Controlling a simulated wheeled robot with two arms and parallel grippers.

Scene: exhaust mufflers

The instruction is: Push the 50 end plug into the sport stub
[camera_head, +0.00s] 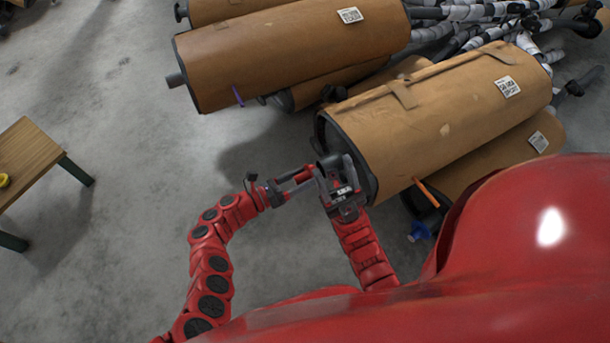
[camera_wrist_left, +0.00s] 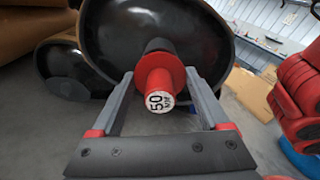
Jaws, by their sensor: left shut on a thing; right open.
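The red end plug marked 50 (camera_wrist_left: 158,92) is between the fingers of my left gripper (camera_wrist_left: 160,76), which is shut on it. Its red flange lies against or very near a short dark stub (camera_wrist_left: 158,45) on a muffler's black end; how deep it sits is hidden. In the head view, that brown-wrapped muffler (camera_head: 440,120) lies slanted, with a white label apparently reading SPORT. My left gripper (camera_head: 306,178) reaches its end from the left. My right gripper (camera_head: 328,172) is open beside the left one at the same end; their overlap hides the plug there.
Another wrapped muffler (camera_head: 290,55) lies to the upper left, with a purple peg (camera_head: 238,95). An orange peg (camera_head: 427,193) and a blue piece (camera_head: 420,232) are right of my right arm. A wooden table (camera_head: 28,160) stands far left. Bare floor lies between.

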